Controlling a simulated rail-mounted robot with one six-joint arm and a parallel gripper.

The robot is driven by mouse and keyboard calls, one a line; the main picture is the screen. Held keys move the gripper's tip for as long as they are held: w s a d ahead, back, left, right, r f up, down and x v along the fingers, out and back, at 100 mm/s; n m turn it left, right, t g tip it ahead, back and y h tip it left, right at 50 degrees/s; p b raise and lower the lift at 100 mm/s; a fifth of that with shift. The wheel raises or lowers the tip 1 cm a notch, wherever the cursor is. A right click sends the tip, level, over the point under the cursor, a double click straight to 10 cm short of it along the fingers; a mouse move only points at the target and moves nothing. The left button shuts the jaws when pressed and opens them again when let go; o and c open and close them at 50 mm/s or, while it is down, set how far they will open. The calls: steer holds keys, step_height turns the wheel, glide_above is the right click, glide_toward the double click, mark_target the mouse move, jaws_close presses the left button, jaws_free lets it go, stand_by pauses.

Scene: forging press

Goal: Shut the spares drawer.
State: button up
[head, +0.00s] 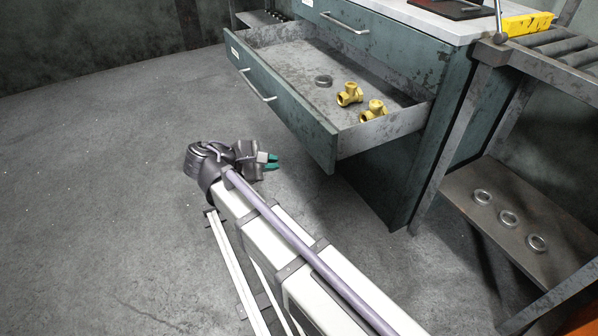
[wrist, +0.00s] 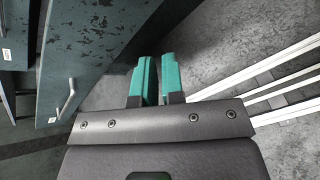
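The spares drawer (head: 300,118) is pulled well out of the teal cabinet (head: 375,182). Its scuffed teal front has a bar handle (head: 258,86), and a handle also shows in the wrist view (wrist: 66,98). Two brass valve fittings (head: 348,94) (head: 373,111) and a dark ring (head: 323,81) lie inside it. My gripper (head: 273,161) is low in front of the drawer front, outside it and apart from the handle. Its teal fingertips (wrist: 159,80) are close together with a narrow empty gap. They hold nothing.
Another drawer, its handle (head: 344,23) above, is closed. A roller table (head: 560,50) stands at the right, with several rings on its lower shelf (head: 545,205). A yellow box (head: 527,24) sits at its top. The floor (head: 110,170) at the left is clear.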

mark_target(316, 121)
steer(key=a+r+n+h, duration=0.1)
steer(key=w+a+n+t+h+p, duration=0.1)
steer(key=a+r+n+t+h, duration=0.1)
steer(key=a, duration=0.1)
steer(key=shift+w+r+n+p, duration=0.3)
steer(key=shift+w+p, duration=0.1)
jaws_close()
steer(key=w+d+r+n, duration=0.1)
steer(key=w+d, duration=0.1)
steer(key=d, duration=0.2)
steer(key=w+d+r+n+h, duration=0.1)
steer(key=w+d, duration=0.1)
steer(key=d, duration=0.3)
steer(key=w+d+r+n+h, duration=0.1)
steer(key=w+d, duration=0.1)
steer(key=d, duration=0.2)
steer(key=shift+w+d+r+n+p, duration=0.15)
steer(key=shift+r+n+p, duration=0.15)
steer(key=shift+p, duration=0.1)
